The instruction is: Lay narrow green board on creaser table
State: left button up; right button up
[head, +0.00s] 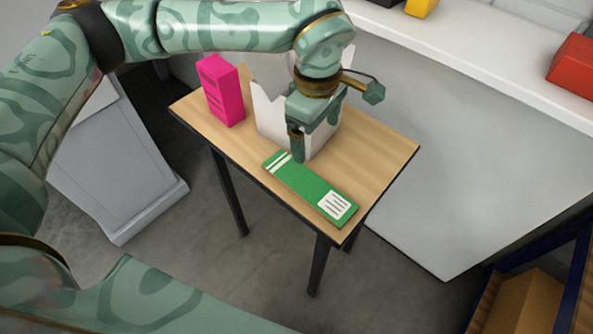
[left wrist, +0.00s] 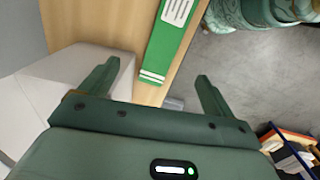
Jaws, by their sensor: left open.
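The narrow green board (head: 302,183) lies flat on a small wooden-topped table (head: 385,160) with black legs, along its front edge. It has white stripes at its left end and a white label at its right end. In the left wrist view the green board (left wrist: 168,45) shows ahead of the fingers, its striped end nearest. My left gripper (head: 315,148) is open and empty, above the table near the board's striped end. In the left wrist view its two fingers (left wrist: 155,85) stand wide apart. My right gripper is not in view.
A pink box (head: 220,90) stands upright at the table's left end. A white jagged-edged holder (head: 268,118) stands behind the gripper. A white shelf (head: 480,45) with a red item (head: 576,68) runs behind. A grey cabinet (head: 115,165) is at left.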

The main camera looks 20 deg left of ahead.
pick_arm(q)
jog(key=m+b, duration=0.1)
jog(key=b, duration=0.1)
send_over(312, 187)
jog(key=f, duration=1)
jog(key=shift+s+f, duration=0.25)
jog(key=shift+a+f, duration=0.1)
jog(key=shift+f, duration=0.15)
jog(key=f, duration=0.1)
jog(key=f+b, duration=0.1)
jog(key=f, duration=0.1)
jog(key=f+b, duration=0.1)
jog(key=f, duration=0.1)
jog(key=shift+w+f, duration=0.15)
jog(key=shift+w, duration=0.15)
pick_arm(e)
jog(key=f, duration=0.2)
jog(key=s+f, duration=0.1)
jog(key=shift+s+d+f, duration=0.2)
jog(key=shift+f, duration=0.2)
pick_arm(q)
jog(key=shift+c, duration=0.9)
jog(key=c, duration=1)
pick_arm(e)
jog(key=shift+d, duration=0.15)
